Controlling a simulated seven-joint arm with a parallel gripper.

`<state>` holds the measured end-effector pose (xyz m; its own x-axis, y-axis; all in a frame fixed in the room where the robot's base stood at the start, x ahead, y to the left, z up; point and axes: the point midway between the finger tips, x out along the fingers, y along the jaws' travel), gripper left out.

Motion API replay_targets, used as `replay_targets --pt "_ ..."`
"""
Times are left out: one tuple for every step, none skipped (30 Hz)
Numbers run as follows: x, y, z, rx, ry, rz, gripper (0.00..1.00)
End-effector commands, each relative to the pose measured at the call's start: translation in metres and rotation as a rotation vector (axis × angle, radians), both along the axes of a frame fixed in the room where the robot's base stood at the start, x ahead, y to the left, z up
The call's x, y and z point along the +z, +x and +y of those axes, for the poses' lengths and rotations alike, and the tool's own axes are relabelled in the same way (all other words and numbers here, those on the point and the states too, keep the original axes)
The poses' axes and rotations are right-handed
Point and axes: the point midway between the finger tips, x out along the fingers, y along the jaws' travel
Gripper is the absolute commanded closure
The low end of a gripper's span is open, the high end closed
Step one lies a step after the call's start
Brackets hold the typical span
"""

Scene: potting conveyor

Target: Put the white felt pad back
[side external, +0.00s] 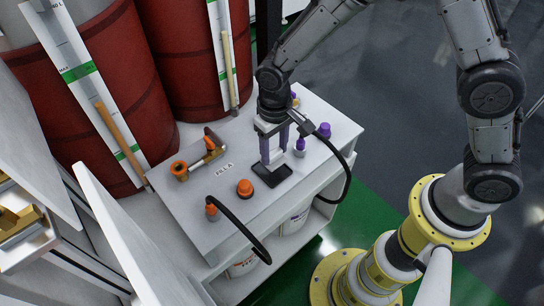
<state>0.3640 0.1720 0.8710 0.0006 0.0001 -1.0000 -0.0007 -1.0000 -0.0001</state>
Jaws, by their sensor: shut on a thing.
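My gripper (275,158) points down over the white bench top, its two purple fingers shut on a small white piece (276,155) that looks like the white felt pad. The fingers hide part of it, so its outline is hard to tell. A dark, shallow rectangular tray (272,176) lies on the bench just below the fingertips. I cannot tell whether the white piece touches the tray or hangs a little above it.
Purple-capped fittings (300,147) stand close to the right of my gripper. An orange knob (245,187) sits left of the tray, with an orange-handled valve (203,162) farther back. Black hoses (238,225) arch over the bench's front edge. Red drums (90,70) stand behind.

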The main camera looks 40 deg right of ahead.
Motion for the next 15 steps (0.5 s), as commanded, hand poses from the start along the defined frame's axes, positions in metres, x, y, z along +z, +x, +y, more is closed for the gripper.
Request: replay_targets --pt "-0.002 0.001 0.001 0.000 0.000 0.000 0.89" --pt "-0.003 0.002 0.001 0.000 0.000 0.000 0.89" --pt "-0.005 0.004 0.002 0.000 0.000 0.001 0.89" --pt "-0.008 0.005 0.002 0.000 -0.001 0.002 0.89" --pt "-0.011 0.005 0.002 0.000 -0.002 0.003 0.89" --pt "-0.017 0.005 0.002 0.000 -0.002 0.003 0.89" --pt "-0.022 0.005 0.002 0.000 -0.002 0.004 0.89" --pt "-0.026 0.005 0.002 0.000 -0.002 0.003 0.89" --pt "-0.031 0.005 0.002 0.000 -0.001 0.002 0.89" --pt "-0.034 0.005 0.002 0.000 -0.001 0.001 0.89" --pt "-0.037 0.005 0.002 0.000 0.000 0.000 0.89" --pt "-0.038 0.006 0.003 0.000 0.000 -0.002 0.89" --pt "-0.038 0.006 0.003 0.000 0.001 -0.002 0.89" --pt "-0.038 0.006 0.003 0.000 0.001 -0.003 0.89" --pt "-0.037 0.006 0.003 0.000 0.001 -0.003 0.89"
